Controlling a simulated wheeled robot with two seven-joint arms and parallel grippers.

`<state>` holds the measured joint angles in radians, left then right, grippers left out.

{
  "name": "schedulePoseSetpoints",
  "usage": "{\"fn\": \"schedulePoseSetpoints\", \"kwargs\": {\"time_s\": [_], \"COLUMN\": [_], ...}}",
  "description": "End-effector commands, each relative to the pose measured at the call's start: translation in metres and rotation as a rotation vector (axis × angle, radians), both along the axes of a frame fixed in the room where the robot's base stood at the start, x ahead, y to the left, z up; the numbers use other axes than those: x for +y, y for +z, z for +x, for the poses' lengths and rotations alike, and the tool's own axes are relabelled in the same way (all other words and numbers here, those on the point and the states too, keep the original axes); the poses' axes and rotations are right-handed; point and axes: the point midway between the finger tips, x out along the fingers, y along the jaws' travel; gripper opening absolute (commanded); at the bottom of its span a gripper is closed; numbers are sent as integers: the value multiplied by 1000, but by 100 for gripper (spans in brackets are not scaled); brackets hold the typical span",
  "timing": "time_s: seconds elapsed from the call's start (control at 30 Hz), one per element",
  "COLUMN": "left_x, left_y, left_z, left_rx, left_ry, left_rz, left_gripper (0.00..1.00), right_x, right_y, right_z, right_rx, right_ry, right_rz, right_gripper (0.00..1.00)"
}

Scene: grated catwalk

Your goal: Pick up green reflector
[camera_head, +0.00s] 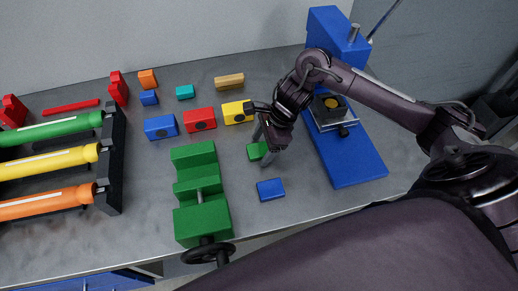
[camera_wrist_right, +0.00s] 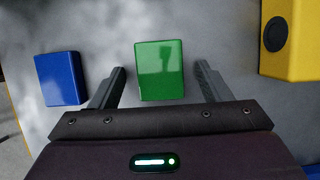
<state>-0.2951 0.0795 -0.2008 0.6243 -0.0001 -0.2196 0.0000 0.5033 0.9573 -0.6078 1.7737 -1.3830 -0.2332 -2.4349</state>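The green reflector is a small green block (camera_head: 256,151) lying on the grey metal table, in the middle of the head view. It also shows in the right wrist view (camera_wrist_right: 160,70), with a glossy top. My right gripper (camera_head: 262,147) is open right over it. In the right wrist view the two fingers (camera_wrist_right: 161,70) stand on either side of the block, with a visible gap on both sides. The gripper partly covers the block in the head view. How high the fingertips are above the table I cannot tell. My left gripper is not in view.
A blue block (camera_head: 270,189) lies close by, also in the wrist view (camera_wrist_right: 61,78). A yellow block (camera_head: 236,113) stands behind the gripper. A green vise (camera_head: 200,215) is left, a blue machine (camera_head: 350,160) right. Coloured tubes in a rack (camera_head: 112,165) stand far left.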

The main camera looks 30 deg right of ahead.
Motion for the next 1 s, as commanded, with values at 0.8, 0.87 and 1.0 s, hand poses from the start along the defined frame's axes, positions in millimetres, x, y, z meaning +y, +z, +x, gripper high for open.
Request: {"fn": "schedulePoseSetpoints", "kwargs": {"time_s": [0.8,0.87,1.0], "left_x": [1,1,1], "left_y": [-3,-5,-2], "left_z": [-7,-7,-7], "left_rx": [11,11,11], "left_ry": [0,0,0], "left_rz": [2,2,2], "left_gripper": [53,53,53], "right_x": [0,0,-1], "right_y": [12,20,50], "right_z": [1,2,2], "right_rx": [-3,-6,-10], "right_ry": [0,1,2], "right_rz": [0,0,-5], "right_gripper": [23,23,23]}}
